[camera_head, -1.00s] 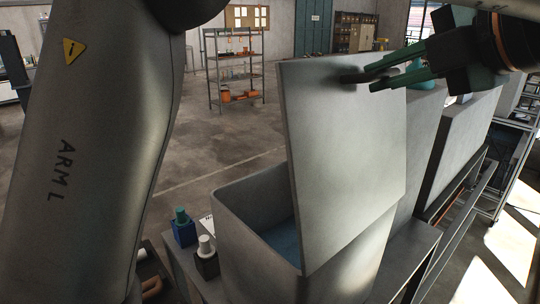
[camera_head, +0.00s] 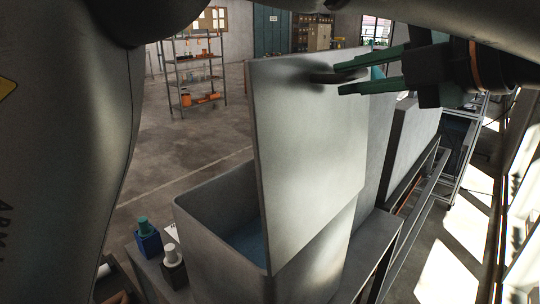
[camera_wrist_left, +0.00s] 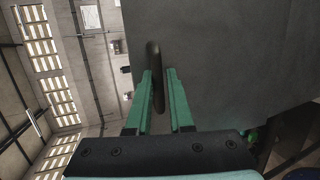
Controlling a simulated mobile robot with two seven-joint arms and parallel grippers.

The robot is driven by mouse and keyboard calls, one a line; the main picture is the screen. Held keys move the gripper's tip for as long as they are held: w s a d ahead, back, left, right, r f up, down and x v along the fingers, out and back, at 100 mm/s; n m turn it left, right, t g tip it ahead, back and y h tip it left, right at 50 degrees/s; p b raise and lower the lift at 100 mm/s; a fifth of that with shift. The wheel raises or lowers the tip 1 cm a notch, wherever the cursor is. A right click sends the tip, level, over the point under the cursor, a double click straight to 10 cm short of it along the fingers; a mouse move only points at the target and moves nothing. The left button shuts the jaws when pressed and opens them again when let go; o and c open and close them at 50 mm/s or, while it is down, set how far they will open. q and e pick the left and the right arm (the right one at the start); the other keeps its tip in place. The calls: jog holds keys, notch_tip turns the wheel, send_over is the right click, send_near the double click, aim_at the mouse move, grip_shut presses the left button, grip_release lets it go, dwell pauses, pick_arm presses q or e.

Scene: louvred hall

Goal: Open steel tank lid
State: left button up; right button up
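The steel tank (camera_head: 310,268) is an open grey box in the head view, with a bluish inside showing at its left. Its flat grey lid (camera_head: 300,150) stands steeply raised along the tank's right side. A dark handle (camera_head: 322,76) sticks out near the lid's top edge. In the left wrist view the handle (camera_wrist_left: 154,60) lies between the fingers (camera_wrist_left: 158,82), in front of the grey lid (camera_wrist_left: 215,55). My right gripper is out of view.
A blue bottle (camera_head: 148,238) and a dark bottle with a pale cap (camera_head: 173,266) stand left of the tank. Further grey tanks (camera_head: 412,140) stand behind the lid. A shelf rack (camera_head: 193,72) stands at the back left, with clear floor before it.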

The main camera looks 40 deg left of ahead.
pick_arm(q)
jog(key=o, duration=0.5)
jog(key=shift+f, duration=0.15)
